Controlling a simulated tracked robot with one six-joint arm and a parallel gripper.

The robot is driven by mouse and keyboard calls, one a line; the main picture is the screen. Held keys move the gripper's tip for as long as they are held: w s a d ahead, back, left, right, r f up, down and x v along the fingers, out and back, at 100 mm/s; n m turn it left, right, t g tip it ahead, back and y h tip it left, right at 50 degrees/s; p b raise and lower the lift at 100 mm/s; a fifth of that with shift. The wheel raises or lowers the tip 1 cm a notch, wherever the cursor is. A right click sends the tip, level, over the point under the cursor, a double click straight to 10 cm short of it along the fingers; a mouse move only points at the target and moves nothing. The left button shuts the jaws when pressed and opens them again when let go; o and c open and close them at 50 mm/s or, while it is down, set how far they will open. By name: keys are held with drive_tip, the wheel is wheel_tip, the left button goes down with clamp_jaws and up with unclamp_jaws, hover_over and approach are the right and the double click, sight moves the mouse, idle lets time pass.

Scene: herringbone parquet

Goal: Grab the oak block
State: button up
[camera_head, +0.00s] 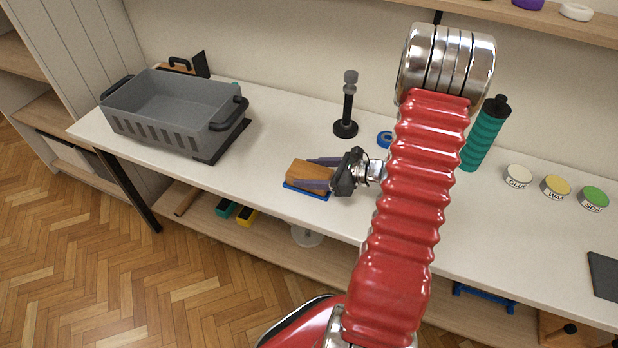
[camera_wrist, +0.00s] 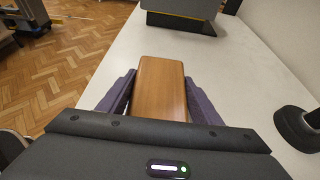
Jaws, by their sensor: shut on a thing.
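The oak block (camera_head: 305,172) is a brown wooden block with rounded edges near the front edge of the white worktop. A thin blue piece (camera_head: 306,190) shows under it. My gripper (camera_head: 314,174) is shut on the block, with a purple finger along each side. In the wrist view the block (camera_wrist: 161,88) lies between the two fingers of my gripper (camera_wrist: 162,98), pointing away from the camera. Its near end is hidden by the dark gripper body. I cannot tell whether the block is lifted clear of what is under it.
A grey crate (camera_head: 150,128) stands to the left on the worktop (camera_head: 262,128). A black stand (camera_head: 346,128), a blue ring (camera_head: 385,139) and a teal bottle (camera_head: 484,135) are behind and right. Labelled tins, such as the glue tin (camera_head: 518,175), stand farther right. Clear worktop lies between crate and block.

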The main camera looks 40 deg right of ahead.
sight(310, 172)
drive_tip(key=shift+r, duration=0.15)
wheel_tip(310, 172, up, 10)
drive_tip(key=shift+f, duration=0.1)
idle(0.7)
drive_tip(key=shift+s+a, duration=0.1)
drive_tip(key=shift+s, duration=0.05)
idle(0.4)
